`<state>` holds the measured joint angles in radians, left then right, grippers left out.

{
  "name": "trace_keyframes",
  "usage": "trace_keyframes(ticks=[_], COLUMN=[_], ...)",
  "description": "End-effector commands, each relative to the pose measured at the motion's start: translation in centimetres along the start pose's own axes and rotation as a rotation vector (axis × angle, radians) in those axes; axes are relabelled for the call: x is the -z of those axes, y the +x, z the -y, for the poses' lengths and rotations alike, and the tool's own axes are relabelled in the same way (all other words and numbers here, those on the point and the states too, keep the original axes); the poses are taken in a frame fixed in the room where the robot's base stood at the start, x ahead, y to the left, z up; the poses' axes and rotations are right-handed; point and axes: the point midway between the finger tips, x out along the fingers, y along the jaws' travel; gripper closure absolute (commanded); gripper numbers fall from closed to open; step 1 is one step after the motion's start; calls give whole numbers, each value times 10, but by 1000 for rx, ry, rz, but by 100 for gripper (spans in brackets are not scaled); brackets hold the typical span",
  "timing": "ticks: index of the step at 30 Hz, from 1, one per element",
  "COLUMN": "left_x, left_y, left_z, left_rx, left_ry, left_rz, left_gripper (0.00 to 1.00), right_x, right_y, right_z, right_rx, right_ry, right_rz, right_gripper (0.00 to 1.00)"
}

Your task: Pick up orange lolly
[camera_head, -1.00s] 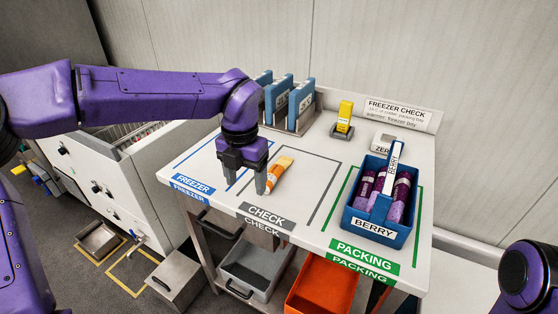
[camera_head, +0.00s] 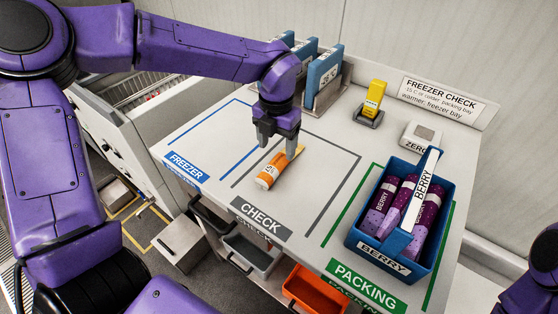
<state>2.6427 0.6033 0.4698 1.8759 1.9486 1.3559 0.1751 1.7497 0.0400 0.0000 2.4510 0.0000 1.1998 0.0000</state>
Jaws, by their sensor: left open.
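The orange lolly (camera_head: 271,173) lies in the grey-outlined CHECK area of the white table (camera_head: 215,140). It has an orange wrapper with a white label band and lies at a slant, its far end up and to the right. My left gripper (camera_head: 277,147) is open and points down over the lolly's far end. One finger is to the left of the lolly and the other overlaps its far end. I cannot tell whether they touch it. My right gripper is not in view; only part of my right arm shows at the lower right edge.
A blue BERRY basket (camera_head: 366,245) with purple lollies stands in the green PACKING area. A yellow device (camera_head: 374,97) and a ZERO block (camera_head: 422,137) stand behind. Blue folders (camera_head: 323,73) stand in a rack at the back. An orange bin (camera_head: 316,292) sits below the table.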

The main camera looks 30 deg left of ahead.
Motion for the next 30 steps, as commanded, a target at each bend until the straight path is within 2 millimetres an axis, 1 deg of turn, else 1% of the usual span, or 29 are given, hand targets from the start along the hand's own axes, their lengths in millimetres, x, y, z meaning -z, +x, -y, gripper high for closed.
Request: trace_keyframes(ticks=[5, 6, 9, 16, 17, 18, 20, 21, 22, 30], left_x=[0, 0, -1, -1, -1, -1, -1, -1, -1, -2], left_y=[29, 37, 49, 52, 52, 52, 52, 52, 52, 51], left_z=[2, 2, 2, 3, 3, 3, 3, 3, 3, 3], left_rx=[-2, -2, -1, 0, 0, 0, 0, 0, 0, 0], left_ry=[2, 2, 3, 4, 4, 4, 4, 4, 4, 4], left_rz=[-6, -6, -3, -1, -1, -1, -1, -1, -1, 0], left_gripper=[31, 31, 31, 31, 41, 54, 74, 87, 92, 92], right_x=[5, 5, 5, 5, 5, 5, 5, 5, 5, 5], right_y=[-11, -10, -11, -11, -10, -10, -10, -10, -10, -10], right_z=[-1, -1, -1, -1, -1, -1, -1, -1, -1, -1], right_rx=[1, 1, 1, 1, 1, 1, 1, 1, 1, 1], right_ry=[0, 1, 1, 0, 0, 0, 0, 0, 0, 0], right_rz=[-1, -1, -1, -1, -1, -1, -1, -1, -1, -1], right_gripper=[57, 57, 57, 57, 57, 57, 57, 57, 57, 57])
